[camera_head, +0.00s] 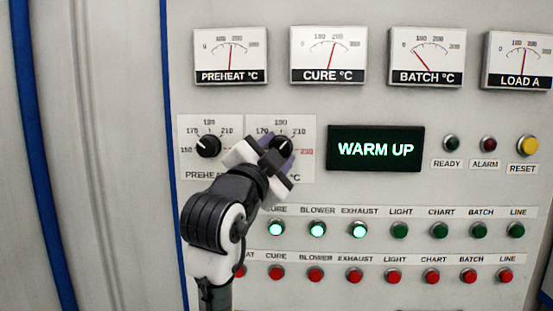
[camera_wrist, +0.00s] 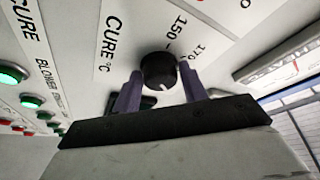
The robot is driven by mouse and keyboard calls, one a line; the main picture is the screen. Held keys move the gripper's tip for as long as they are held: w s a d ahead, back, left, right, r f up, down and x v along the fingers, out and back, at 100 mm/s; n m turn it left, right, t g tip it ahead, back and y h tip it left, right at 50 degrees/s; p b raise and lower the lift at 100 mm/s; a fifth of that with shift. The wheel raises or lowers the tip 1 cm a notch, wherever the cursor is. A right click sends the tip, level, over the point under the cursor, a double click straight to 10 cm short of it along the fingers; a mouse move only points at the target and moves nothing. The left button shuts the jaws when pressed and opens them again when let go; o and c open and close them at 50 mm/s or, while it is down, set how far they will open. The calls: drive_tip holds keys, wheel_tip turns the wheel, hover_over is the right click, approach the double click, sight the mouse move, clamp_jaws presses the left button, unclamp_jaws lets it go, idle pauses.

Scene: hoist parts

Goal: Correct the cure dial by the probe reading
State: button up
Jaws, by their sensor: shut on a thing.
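The black cure dial (camera_head: 281,143) sits on a white scale plate on the panel, partly covered by my gripper in the head view. My gripper (camera_head: 276,150) is shut on the dial. In the wrist view its two purple fingers (camera_wrist: 160,82) flank the round black knob (camera_wrist: 158,68), whose white pointer mark faces toward the gripper palm; 150 and 170 show beside it. The cure gauge (camera_head: 328,55) above has its red needle a little right of centre, near 200. Which setting the dial points at cannot be read for certain.
The preheat dial (camera_head: 208,146) is close on the left of my gripper. A display (camera_head: 375,149) reading WARM UP is on the right. Rows of green (camera_head: 399,231) and red buttons (camera_head: 393,275) lie below. The batch gauge (camera_head: 427,56) needle sits low.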

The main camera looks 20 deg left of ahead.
drive_tip(key=shift+m+h, duration=0.3)
drive_tip(key=shift+m, duration=0.8)
drive_tip(key=shift+r+g, duration=0.1)
drive_tip(key=shift+g, duration=0.2)
drive_tip(key=o, duration=0.9)
drive_tip(key=shift+c, duration=0.2)
drive_tip(key=shift+s, duration=0.1)
drive_tip(key=s+f+b, duration=0.2)
drive_tip(key=s+b, duration=0.3)
drive_tip(key=s, duration=0.8)
drive_tip(key=shift+s+a+f+b, duration=0.2)
drive_tip(key=shift+a+f+b, duration=0.1)
drive_tip(key=shift+a, duration=0.1)
